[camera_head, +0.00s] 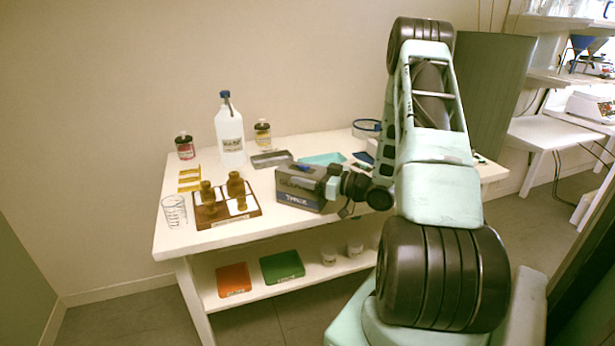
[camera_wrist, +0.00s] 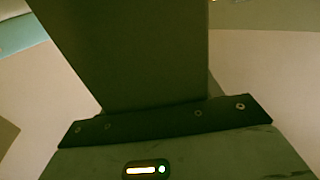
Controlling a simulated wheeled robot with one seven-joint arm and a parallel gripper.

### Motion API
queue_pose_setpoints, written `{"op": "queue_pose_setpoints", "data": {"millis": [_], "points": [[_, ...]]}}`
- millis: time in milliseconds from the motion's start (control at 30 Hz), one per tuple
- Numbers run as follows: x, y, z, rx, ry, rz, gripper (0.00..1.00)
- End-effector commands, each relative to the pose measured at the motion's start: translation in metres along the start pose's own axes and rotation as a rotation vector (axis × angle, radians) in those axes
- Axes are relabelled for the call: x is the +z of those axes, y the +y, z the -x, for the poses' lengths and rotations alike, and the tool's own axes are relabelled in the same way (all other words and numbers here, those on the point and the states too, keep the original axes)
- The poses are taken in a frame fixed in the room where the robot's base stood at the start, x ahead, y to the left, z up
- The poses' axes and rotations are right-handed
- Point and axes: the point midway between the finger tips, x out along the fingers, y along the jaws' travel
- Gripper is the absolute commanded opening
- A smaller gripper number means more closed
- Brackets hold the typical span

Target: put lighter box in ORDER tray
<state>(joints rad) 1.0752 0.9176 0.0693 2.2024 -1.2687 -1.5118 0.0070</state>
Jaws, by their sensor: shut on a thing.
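A dark grey box (camera_head: 298,190) with pale lettering on its front is at the end of my arm, over the middle of the table. My gripper (camera_head: 322,181) is shut on it from the right; its fingertips are hard to make out. In the wrist view, a dark face of the box (camera_wrist: 135,55) fills the upper middle. Whether it hangs clear of the table or touches it I cannot tell. A grey tray (camera_head: 271,160) and a turquoise tray (camera_head: 322,159) lie behind it. I cannot read an ORDER label on either.
Orange (camera_head: 233,280) and green trays (camera_head: 282,267) lie on the lower shelf.

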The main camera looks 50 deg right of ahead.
Motion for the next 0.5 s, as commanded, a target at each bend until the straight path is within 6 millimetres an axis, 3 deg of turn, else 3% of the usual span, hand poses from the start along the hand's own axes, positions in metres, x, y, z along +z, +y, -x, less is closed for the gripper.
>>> {"op": "queue_pose_setpoints", "data": {"millis": [367,400,467,500], "points": [[0.0038,0.0000,-0.0003,-0.001,0.002,0.002,0.24],[0.0034,0.0000,-0.0001,0.000,0.000,0.001,0.72],[0.0031,0.0000,-0.0001,0.000,0.000,0.001,0.85],[0.0031,0.0000,-0.0001,0.000,0.000,0.001,0.85]]}}
